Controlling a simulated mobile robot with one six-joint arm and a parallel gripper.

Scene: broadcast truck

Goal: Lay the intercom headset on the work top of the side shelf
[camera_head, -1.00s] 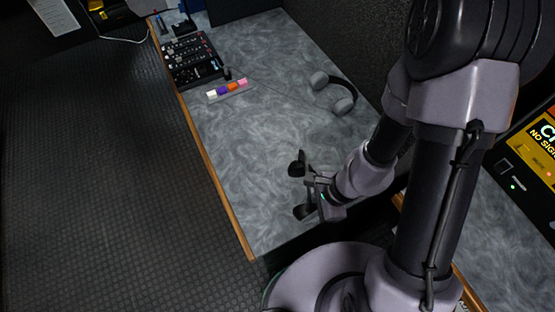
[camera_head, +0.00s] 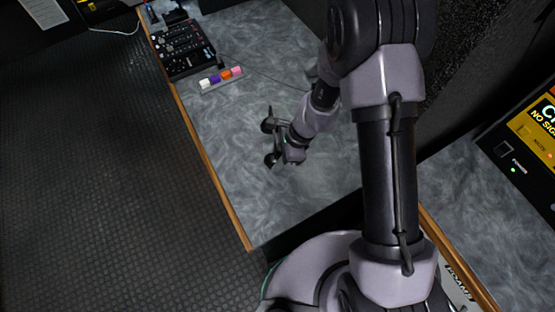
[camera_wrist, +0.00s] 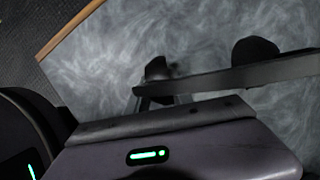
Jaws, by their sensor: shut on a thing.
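My gripper (camera_head: 281,143) is shut on a black headset (camera_head: 268,126), the intercom headset by its look. Its two dark ends stick out on either side of the jaws. In the wrist view the dark headset band (camera_wrist: 255,77) runs across the picture with black rounded parts above it. My gripper holds it over the middle of a grey marbled work top (camera_head: 250,195) with a wooden front edge. I cannot tell whether the headset touches the surface. The jaws themselves are mostly hidden.
A black mixer (camera_head: 184,47) and a strip of coloured blocks (camera_head: 221,79) stand toward the far end of the work top. The near left part of the top is clear. A yellow-screened unit (camera_head: 540,125) stands on another grey surface at the right.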

